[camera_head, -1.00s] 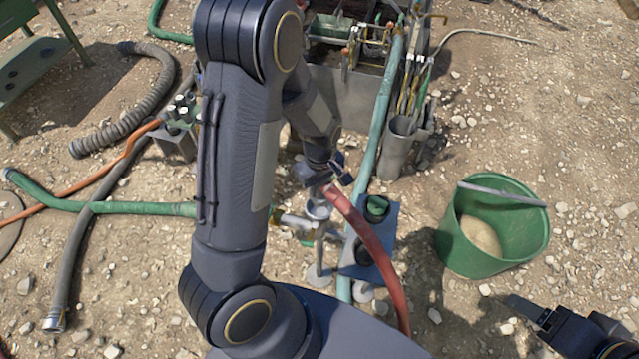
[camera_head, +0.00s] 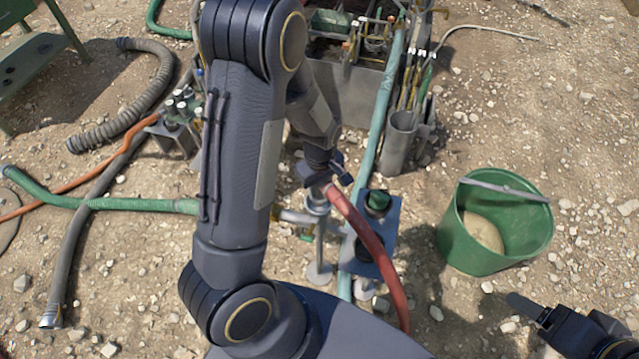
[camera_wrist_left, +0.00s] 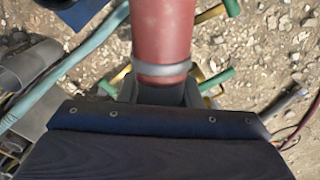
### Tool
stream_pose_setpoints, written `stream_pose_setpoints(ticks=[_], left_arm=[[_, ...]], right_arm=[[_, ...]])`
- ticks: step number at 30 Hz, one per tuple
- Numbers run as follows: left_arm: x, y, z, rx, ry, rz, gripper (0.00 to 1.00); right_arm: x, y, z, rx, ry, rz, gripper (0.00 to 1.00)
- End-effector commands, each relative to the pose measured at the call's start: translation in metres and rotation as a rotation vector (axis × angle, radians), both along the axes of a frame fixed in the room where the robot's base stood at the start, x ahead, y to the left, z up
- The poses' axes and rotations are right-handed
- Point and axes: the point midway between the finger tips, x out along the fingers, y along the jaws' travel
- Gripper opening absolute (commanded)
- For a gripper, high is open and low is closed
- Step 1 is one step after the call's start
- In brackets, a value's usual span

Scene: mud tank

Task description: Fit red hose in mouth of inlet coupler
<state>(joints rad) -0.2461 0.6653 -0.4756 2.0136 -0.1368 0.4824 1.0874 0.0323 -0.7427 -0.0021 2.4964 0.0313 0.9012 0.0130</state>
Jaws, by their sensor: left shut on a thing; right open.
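The red hose (camera_head: 372,243) curves up from the lower middle of the head view to my left gripper (camera_head: 328,180). My left gripper is shut on it near its upper end. In the left wrist view the red hose (camera_wrist_left: 162,35) has a grey band near its end and runs between the jaws (camera_wrist_left: 158,92). A grey upright fitting (camera_head: 317,208) on a round-footed stand, likely the inlet coupler, is just below my left gripper. Its mouth is hidden by the gripper and hose, so I cannot tell whether the hose touches it. My right gripper (camera_head: 532,312) is open and empty at lower right.
A green bucket (camera_head: 452,235) stands at right. Green, orange and grey hoses lie at left. A metal tank (camera_head: 350,95) stands behind.

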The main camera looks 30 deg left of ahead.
Motion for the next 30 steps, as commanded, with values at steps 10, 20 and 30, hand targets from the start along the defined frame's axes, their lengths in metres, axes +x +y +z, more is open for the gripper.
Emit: stream_pose_setpoints(ticks=[10,20,30], left_arm=[[0.001,0.000,-0.011,0.000,-0.001,0.001,0.00],[0.001,0.000,-0.019,0.000,-0.001,0.000,0.00],[0.001,0.000,-0.019,0.000,-0.001,0.000,0.00]], right_arm=[[0.000,0.000,-0.009,0.000,0.000,0.000,0.72],[0.000,0.000,-0.016,0.000,0.000,0.000,0.72],[0.000,0.000,-0.016,0.000,0.000,0.000,0.72]])
